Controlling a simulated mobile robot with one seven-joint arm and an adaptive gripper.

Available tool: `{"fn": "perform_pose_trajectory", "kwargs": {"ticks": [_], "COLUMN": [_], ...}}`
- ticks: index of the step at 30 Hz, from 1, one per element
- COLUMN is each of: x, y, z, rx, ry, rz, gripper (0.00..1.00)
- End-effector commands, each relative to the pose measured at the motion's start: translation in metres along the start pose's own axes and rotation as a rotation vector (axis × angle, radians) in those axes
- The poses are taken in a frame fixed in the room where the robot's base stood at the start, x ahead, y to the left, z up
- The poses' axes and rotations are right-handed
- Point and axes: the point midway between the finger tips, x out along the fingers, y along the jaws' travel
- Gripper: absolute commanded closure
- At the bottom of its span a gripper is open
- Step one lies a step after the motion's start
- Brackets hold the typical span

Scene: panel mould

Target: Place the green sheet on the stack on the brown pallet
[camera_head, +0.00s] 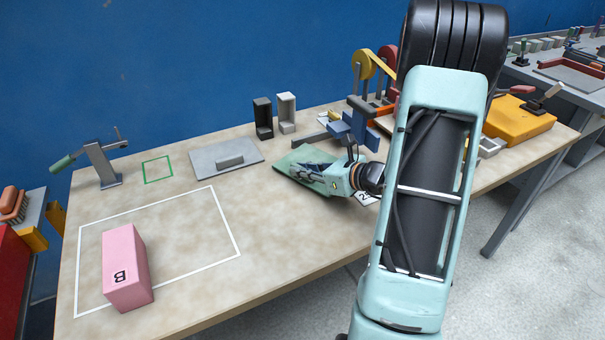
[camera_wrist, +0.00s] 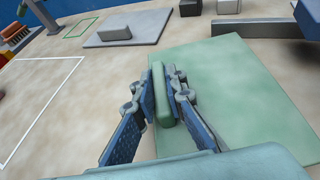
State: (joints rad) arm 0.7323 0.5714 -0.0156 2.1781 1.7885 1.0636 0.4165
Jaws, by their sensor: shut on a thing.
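The green sheet (camera_head: 290,158) lies flat, or nearly so, over the table right of centre; I cannot tell whether it touches the table. In the wrist view the sheet (camera_wrist: 250,95) spreads right of the fingers, and a raised green grip bar (camera_wrist: 162,105) stands between the finger pads. My gripper (camera_head: 312,172) is shut on this bar, and the wrist view shows both fingers (camera_wrist: 166,85) against its sides. I cannot make out a brown pallet or its stack; my arm hides part of the table's right side.
A grey plate with a handle (camera_head: 208,160) lies left of the sheet. Black (camera_head: 263,117) and grey (camera_head: 286,112) holders stand behind, with a blue clamp-like device (camera_head: 345,130) to the right.

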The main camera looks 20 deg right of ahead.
Motion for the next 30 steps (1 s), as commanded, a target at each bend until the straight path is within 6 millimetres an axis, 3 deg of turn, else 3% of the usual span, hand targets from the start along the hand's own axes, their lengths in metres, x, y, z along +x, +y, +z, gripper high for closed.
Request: {"fn": "perform_pose_trajectory", "kwargs": {"ticks": [13, 14, 18, 30], "x": [0.0049, 0.0042, 0.0040, -0.0011], "y": [-0.0002, -0.0001, -0.0001, -0.0008], "z": [-0.0114, -0.0103, -0.0100, -0.0057], "rx": [-0.002, -0.002, -0.001, -0.001], "ry": [-0.003, -0.002, -0.002, -0.001], "rz": [-0.001, 0.000, 0.000, -0.002], "gripper": [1.00, 0.86, 0.71, 0.71]}}
